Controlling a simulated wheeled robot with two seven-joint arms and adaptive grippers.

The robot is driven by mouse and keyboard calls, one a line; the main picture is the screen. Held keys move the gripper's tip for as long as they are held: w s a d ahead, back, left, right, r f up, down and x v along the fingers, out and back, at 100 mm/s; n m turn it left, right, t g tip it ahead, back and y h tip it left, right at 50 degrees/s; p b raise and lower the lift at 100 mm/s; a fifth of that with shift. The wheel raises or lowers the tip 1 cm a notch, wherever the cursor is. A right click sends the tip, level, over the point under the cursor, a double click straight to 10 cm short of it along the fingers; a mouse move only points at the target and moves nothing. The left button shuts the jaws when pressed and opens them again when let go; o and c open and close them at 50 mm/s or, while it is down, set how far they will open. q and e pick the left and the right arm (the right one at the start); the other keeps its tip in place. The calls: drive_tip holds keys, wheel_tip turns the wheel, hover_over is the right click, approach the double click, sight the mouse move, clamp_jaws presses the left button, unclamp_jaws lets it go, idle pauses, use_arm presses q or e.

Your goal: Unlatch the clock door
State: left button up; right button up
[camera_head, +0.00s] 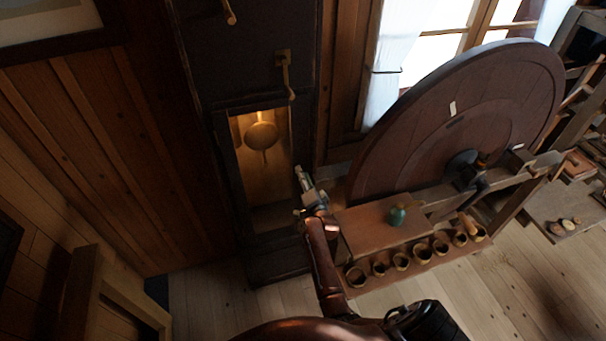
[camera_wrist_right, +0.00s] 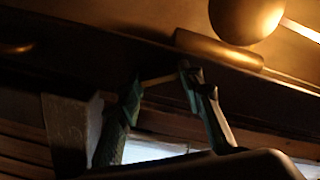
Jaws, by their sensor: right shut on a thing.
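The clock (camera_head: 263,268) is a tall dark case with a glazed door; a round brass pendulum (camera_head: 262,135) shows inside, lit warm. The pendulum also shows in the right wrist view (camera_wrist_right: 245,14). A brass bar (camera_wrist_right: 218,50) lies along the dark door frame there. My right gripper (camera_head: 303,177) is at the right edge of the door, below and right of the pendulum. In the wrist view its greenish fingers (camera_wrist_right: 162,80) are shut on a thin tan piece (camera_wrist_right: 158,80), mostly hidden; I cannot tell whether it is the latch. My left gripper is not in view.
A curved brass fitting (camera_head: 287,75) is higher on the case. A large dark wooden wheel (camera_head: 455,110) stands close on the right. The floor (camera_head: 215,300) at the front left is bare.

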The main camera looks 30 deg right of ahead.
drive_tip(key=m+p, duration=0.1)
drive_tip(key=m, duration=0.4)
drive_tip(key=shift+m, duration=0.4)
drive_tip(key=shift+f+m, duration=0.1)
drive_tip(key=shift+m, duration=0.2)
drive_tip(key=o, duration=1.2)
drive_tip(key=shift+c, duration=0.2)
